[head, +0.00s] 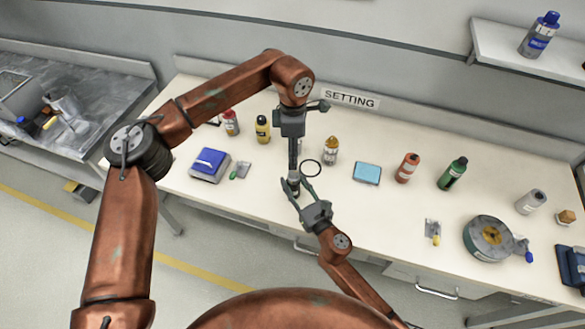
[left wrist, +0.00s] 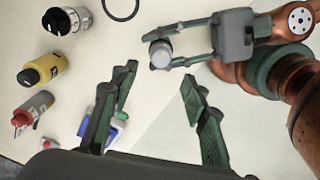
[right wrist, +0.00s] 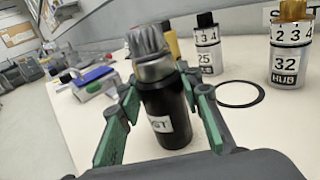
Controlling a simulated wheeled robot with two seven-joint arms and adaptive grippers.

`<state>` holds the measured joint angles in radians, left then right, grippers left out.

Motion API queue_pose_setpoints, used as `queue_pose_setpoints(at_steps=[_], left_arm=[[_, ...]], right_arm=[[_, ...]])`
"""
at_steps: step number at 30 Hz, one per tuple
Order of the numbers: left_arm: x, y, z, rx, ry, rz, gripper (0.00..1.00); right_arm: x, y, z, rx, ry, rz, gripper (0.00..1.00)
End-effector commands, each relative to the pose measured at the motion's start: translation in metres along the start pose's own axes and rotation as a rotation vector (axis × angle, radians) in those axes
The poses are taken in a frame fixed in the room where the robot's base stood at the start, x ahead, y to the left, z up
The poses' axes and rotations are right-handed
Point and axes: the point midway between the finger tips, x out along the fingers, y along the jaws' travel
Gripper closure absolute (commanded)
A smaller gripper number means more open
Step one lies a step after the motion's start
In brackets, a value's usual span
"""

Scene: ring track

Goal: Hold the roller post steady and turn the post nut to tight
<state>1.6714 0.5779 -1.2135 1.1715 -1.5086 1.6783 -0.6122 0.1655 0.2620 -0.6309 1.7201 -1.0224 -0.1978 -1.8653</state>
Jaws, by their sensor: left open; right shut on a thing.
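The roller post (right wrist: 168,120) is a dark upright cylinder with a white label, partly hidden in the head view. The post nut (right wrist: 148,45) is a silver, ridged cap on its top; it also shows from above in the left wrist view (left wrist: 160,53). My right gripper (right wrist: 160,88) is shut on the post, one green finger on each side below the nut. In the head view my right gripper (head: 293,186) reaches it from the front. My left gripper (left wrist: 158,76) is open and empty, pointing down. The nut lies just beyond its fingertips, not between them.
A thin black ring (head: 311,168) lies beside the post. Several bottles, including a yellow one (head: 262,129) and a gold-capped one (head: 331,150), stand behind. A blue-topped box (head: 210,164) is left; a light-blue pad (head: 367,173) and a round grey fixture (head: 489,238) are right.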

Motion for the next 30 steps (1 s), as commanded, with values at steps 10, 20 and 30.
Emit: queue_pose_setpoints(at_steps=[10, 20, 30], left_arm=[[0.062, -0.001, 0.000, -0.001, -0.001, -0.002, 0.58], [0.078, 0.000, 0.001, -0.001, -0.002, 0.000, 0.58], [0.078, 0.000, 0.001, -0.002, -0.001, 0.000, 0.70]], right_arm=[[0.000, 0.000, 0.000, 0.000, 0.001, 0.000, 0.99], [0.000, 0.000, 0.000, 0.000, 0.001, 0.000, 0.99], [0.000, 0.000, 0.000, 0.000, 0.001, 0.000, 0.99]])
